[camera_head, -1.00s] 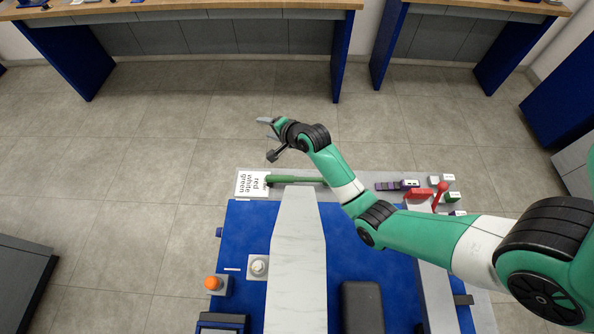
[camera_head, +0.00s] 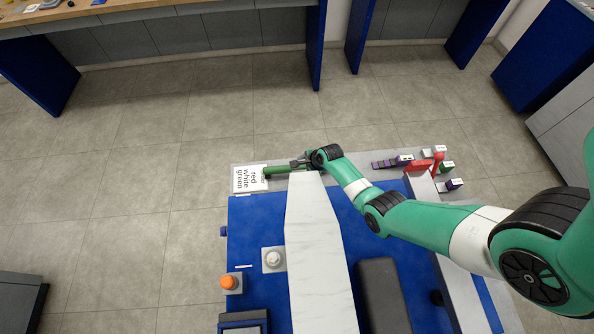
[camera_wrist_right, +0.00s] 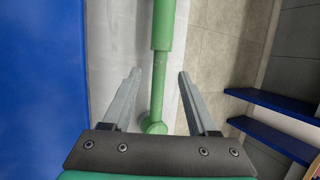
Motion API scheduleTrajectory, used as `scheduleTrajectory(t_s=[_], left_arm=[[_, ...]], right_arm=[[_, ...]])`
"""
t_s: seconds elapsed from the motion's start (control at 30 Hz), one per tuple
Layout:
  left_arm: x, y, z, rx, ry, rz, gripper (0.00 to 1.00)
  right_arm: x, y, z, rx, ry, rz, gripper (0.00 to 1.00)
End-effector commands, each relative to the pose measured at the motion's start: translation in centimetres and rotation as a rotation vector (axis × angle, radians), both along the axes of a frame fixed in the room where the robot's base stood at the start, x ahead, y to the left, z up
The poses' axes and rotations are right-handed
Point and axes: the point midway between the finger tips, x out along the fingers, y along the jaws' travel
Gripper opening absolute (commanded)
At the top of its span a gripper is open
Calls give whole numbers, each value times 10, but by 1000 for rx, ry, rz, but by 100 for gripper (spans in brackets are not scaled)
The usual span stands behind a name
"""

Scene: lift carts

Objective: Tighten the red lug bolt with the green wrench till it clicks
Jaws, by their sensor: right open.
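The green wrench (camera_head: 282,170) lies along the grey strip at the far edge of the blue surface. Its thick green part is at the left in the head view. My right gripper (camera_head: 303,162) is low over the thinner part of the wrench. In the right wrist view the wrench (camera_wrist_right: 163,40) runs between the two fingers of the open right gripper (camera_wrist_right: 159,75), with a gap on both sides. Its rounded end lies near the gripper's base. I cannot make out the red lug bolt. My left gripper is not in view.
A card (camera_head: 250,179) reading red, white, green lies left of the wrench. A red lever (camera_head: 438,162) and several small labelled blocks are at the right. An orange knob (camera_head: 228,282) and a grey round knob (camera_head: 273,259) sit nearer. Open floor lies beyond.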

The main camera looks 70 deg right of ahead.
Motion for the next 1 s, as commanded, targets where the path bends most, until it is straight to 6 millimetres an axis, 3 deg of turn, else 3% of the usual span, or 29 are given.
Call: scheduleTrajectory(t_s=[0.07,0.33,0.67,1.0], left_arm=[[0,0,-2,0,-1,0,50],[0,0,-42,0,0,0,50],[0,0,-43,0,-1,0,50],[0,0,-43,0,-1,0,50]], right_arm=[[1,0,-2,0,0,0,59],[18,-9,-44,-2,0,1,59],[21,-11,-44,-2,0,1,57],[21,-11,-45,0,0,1,0]])
